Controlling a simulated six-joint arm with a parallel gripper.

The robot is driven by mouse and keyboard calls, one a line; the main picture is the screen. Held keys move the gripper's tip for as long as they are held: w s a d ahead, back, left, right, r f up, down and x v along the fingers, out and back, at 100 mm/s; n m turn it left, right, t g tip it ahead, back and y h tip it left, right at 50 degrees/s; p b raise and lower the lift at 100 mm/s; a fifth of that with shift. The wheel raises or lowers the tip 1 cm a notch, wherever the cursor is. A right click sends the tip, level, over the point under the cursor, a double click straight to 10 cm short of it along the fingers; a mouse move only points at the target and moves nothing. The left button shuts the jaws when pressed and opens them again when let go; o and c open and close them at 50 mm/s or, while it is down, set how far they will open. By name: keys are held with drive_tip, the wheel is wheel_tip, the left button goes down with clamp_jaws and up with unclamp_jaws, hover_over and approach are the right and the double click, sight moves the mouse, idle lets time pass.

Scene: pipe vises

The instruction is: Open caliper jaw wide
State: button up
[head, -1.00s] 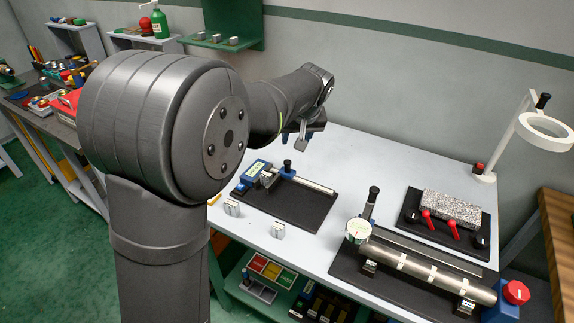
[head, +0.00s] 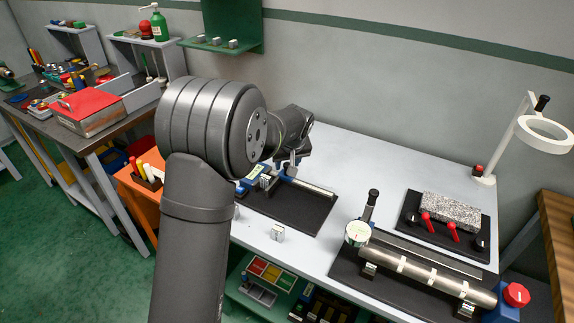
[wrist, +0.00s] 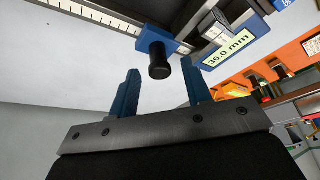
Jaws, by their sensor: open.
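The caliper lies on a black mat (head: 300,215) on the bench. In the head view its blue display body (head: 250,180) is at the left and its beam (head: 315,188) runs right. In the wrist view the display (wrist: 228,42) appears to read about 36.0 mm. A black knob (wrist: 159,68) stands up from a blue slide block (wrist: 158,42) on the scaled beam (wrist: 95,18). My gripper (wrist: 161,78) is open, with its blue fingers left and right of the knob in the picture. I cannot tell whether the knob is between the fingertips or just beyond them. The jaws are largely hidden.
Small metal blocks (head: 277,233) stand at the bench's front edge. A pipe in a fixture (head: 425,272) and a granite block (head: 450,209) on a black mat are at the right. A white ring lamp (head: 545,132) stands behind. The bench's back middle is clear.

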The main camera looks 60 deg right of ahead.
drive_tip(key=shift+x, duration=1)
clamp_jaws()
drive_tip(key=s, duration=0.7)
drive_tip(key=shift+s, duration=0.2)
unclamp_jaws()
drive_tip(key=shift+r, duration=0.1)
